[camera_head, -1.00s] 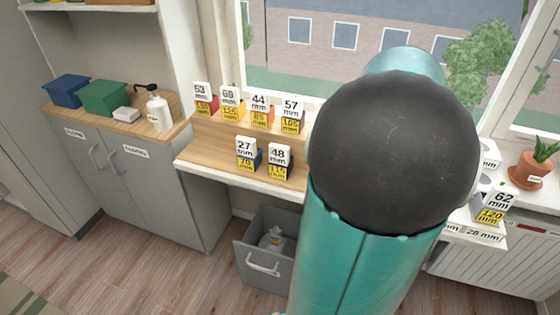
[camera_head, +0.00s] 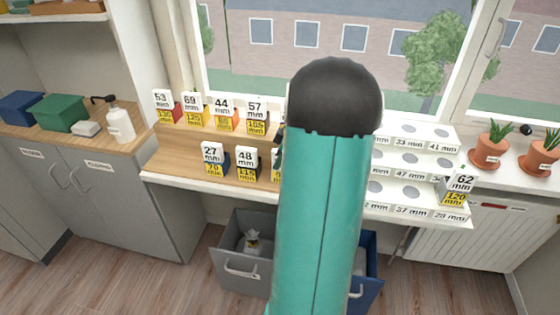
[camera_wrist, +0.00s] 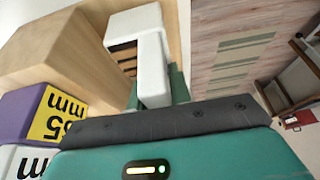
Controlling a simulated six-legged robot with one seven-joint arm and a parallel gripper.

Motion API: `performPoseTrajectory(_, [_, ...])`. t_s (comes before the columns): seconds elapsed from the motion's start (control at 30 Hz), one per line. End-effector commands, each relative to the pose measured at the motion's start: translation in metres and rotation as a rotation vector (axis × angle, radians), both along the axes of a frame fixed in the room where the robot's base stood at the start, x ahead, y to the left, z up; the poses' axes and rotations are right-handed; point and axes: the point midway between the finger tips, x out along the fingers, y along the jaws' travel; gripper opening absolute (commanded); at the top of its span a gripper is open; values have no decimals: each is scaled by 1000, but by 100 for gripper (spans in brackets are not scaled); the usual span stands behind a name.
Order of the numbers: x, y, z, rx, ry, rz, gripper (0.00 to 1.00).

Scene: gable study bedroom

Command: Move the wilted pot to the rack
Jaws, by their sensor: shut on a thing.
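Two terracotta pots, a left one (camera_head: 488,153) and a right one (camera_head: 540,160), stand on the sill at the right. Their plants look green and upright, and neither is clearly wilted. A white stepped rack (camera_head: 412,172) with round holes and millimetre labels stands left of them, partly behind my arm. My arm hides my gripper in the head view. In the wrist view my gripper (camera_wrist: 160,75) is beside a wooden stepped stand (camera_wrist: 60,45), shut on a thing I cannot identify. White and green parts show there.
Several blocks with number tags stand on a wooden stepped stand (camera_head: 190,150). One block (camera_head: 457,188) marked 62 mm is at the rack's right end. A grey bin (camera_head: 232,262) and a blue bin (camera_head: 367,280) are below. A bottle (camera_head: 120,122) stands on the left cabinet.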

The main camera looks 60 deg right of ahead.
Motion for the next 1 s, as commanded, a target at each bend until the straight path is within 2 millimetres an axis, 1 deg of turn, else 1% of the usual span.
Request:
performPoseTrajectory(0.07, [0,0,-7,0,0,0,0])
performPoseTrajectory(0.3, [0,0,-7,-1,-1,1,0])
performPoseTrajectory(0.43, [0,0,-11,-1,0,0,0])
performPoseTrajectory(0.47, [0,0,-11,-1,0,0,26])
performPoseTrajectory(0.53, [0,0,-11,-1,0,0,39])
performPoseTrajectory(0.57, [0,0,-11,-1,0,0,42])
performPoseTrajectory(0.87, [0,0,-9,-1,0,0,42])
performPoseTrajectory(1.0, [-4,-2,3,-5,-2,-1,42])
